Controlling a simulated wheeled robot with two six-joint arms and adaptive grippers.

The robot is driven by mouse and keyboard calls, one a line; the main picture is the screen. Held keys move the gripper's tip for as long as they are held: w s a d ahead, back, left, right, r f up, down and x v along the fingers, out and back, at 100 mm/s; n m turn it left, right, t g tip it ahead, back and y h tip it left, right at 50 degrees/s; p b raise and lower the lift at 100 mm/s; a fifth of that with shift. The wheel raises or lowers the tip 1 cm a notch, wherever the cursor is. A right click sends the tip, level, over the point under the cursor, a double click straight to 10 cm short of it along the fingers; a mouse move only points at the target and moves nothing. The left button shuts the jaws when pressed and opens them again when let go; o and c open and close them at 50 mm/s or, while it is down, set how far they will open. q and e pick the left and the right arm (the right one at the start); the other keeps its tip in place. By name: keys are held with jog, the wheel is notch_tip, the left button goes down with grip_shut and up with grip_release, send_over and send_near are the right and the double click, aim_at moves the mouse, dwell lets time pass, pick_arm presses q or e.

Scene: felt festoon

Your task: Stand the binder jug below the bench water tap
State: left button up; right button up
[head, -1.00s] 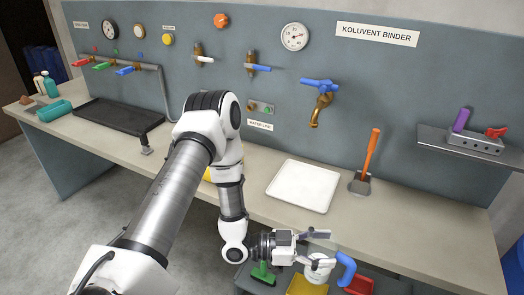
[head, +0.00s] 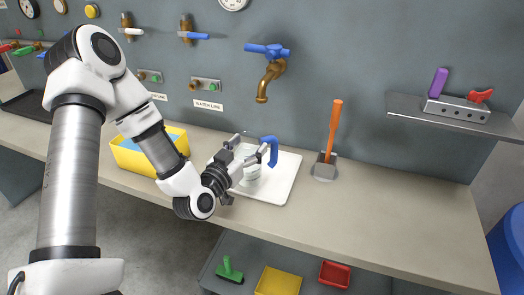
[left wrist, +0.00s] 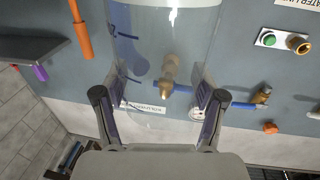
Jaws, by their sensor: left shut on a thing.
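The binder jug (head: 251,172) is a clear, pale vessel with a blue handle on its right. My left gripper (head: 246,163) is shut on its sides and holds it upright over the white tray (head: 284,186) on the bench. I cannot tell whether its base touches the tray. The brass water tap (head: 268,76) with a blue lever is on the wall panel, above and behind the jug. In the left wrist view the clear jug (left wrist: 160,50) fills the space between my fingers, and the tap (left wrist: 169,72) shows through it. My right gripper is not in view.
An orange-handled tool (head: 334,130) stands in a grey holder right of the tray. A yellow tub (head: 130,160) is on the bench to the left. A wall shelf (head: 440,113) is at the right. The bench right of the holder is clear.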

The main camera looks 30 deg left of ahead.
pick_arm(q)
jog(key=w+a+f+p, duration=0.2)
jog(key=w+f, duration=0.2)
jog(key=w, duration=0.6)
jog(key=shift+f, duration=0.15)
jog(key=shift+s+a, duration=0.1)
jog(key=shift+f, duration=0.15)
jog(key=o, duration=1.8)
